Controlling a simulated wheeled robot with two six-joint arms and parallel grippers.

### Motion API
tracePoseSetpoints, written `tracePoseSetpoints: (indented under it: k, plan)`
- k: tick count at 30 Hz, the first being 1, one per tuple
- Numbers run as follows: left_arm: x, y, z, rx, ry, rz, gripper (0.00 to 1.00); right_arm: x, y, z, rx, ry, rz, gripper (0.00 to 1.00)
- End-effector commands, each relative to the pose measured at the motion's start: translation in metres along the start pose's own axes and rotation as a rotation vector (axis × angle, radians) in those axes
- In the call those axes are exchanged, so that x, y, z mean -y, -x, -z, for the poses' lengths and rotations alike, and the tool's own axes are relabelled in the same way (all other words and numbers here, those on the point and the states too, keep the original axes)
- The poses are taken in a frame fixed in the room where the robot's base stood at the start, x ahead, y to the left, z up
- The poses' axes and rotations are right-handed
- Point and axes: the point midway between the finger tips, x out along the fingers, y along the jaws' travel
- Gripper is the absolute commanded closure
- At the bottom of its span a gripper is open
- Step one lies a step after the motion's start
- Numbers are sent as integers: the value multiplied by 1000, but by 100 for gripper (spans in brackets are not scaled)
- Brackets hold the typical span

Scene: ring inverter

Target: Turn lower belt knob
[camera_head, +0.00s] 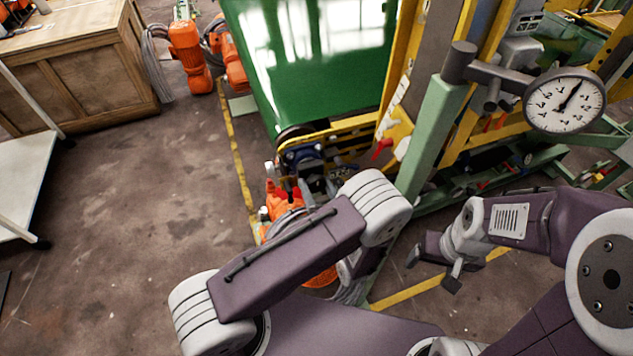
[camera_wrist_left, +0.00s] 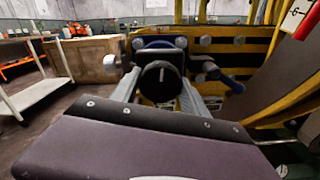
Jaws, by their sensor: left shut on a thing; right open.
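The lower belt knob (camera_wrist_left: 158,88) is a round black knob with a white mark, which looks near upright in the left wrist view. My left gripper (camera_wrist_left: 160,97) has one grey finger on each side of the knob and is shut on it. In the head view my left arm covers the gripper and the knob. My right gripper (camera_head: 433,264) is open and empty over the floor, to the right of my left arm.
Behind the knob is a yellow-and-black striped panel (camera_wrist_left: 250,48) with bolts and a blue-handled lever (camera_wrist_left: 228,80). The green belt (camera_head: 310,50) lies beyond. A dial gauge (camera_head: 565,101) on a green post (camera_head: 432,135) stands right. Orange motors (camera_head: 187,55) stand at back left. Floor at left is open.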

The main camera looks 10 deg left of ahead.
Motion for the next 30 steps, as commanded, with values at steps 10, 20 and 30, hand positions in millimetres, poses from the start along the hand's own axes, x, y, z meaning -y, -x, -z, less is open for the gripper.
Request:
tracePoseSetpoints:
  k: [10, 20, 30]
  plan:
    - [-2, 0, -3, -2, -331, 1, 88, 1, 30, 3, 0, 0, 0, 26]
    - [-2, 0, -2, -2, -644, 1, 88, 1, 48, 5, 0, 0, 0, 26]
    - [-2, 0, -2, -2, -966, 1, 88, 1, 62, 6, 0, 0, 0, 26]
